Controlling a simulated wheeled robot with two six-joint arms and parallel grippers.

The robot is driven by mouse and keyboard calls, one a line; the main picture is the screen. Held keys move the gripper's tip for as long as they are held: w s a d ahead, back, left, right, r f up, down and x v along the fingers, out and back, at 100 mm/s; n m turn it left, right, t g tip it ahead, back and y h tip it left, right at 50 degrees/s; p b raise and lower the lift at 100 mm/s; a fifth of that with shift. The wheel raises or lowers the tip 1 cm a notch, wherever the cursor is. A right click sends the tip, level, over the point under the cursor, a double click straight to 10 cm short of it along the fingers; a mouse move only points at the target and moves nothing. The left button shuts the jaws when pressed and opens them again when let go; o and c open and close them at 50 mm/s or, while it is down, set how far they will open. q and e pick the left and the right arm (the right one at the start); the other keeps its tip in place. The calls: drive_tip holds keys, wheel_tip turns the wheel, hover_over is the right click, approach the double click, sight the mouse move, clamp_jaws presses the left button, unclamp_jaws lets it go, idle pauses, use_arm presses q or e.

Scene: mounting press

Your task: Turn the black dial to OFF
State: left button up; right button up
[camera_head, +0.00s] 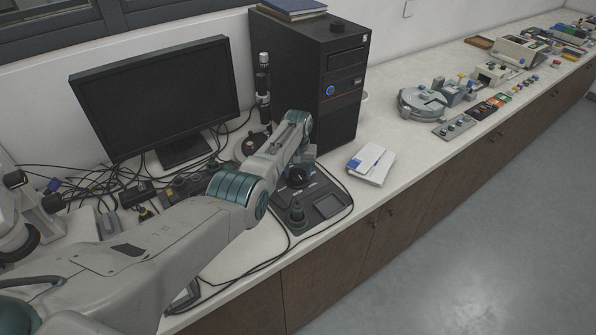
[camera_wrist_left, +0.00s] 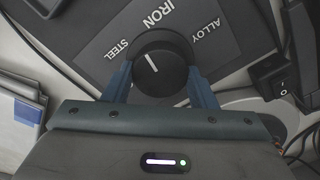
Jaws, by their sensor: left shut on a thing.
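The black dial (camera_wrist_left: 163,66) sits on a dark panel (camera_wrist_left: 90,30) in the left wrist view. Its white pointer line tilts up and to the left, between the printed words STEEL and IRON. ALLOY is printed to the right; no OFF mark shows. My left gripper (camera_wrist_left: 160,88) is shut on the dial, with one teal finger on each side of it. In the head view my left arm reaches over the dark control unit (camera_head: 327,207), and the left gripper (camera_head: 301,172) is at its back part, largely covering the dial. My right gripper is not in view.
A black computer tower (camera_head: 310,75) stands just behind the gripper, and a monitor (camera_head: 155,95) is to the left. A white and blue booklet (camera_head: 371,164) lies to the right. Loose cables surround the unit.

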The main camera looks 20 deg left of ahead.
sight(297, 174)
use_arm(q)
drive_tip(key=n, duration=0.4)
drive_tip(key=shift+n, duration=0.4)
drive_tip(key=n, duration=0.5)
drive_tip(key=shift+p, duration=0.3)
drive_tip(key=n, duration=0.4)
drive_tip(key=shift+n, duration=0.4)
drive_tip(key=n, duration=0.5)
drive_tip(key=shift+s, duration=0.1)
drive_tip(key=o, duration=1)
drive_tip(key=shift+c, duration=0.2)
wheel_tip(297, 174, up, 11)
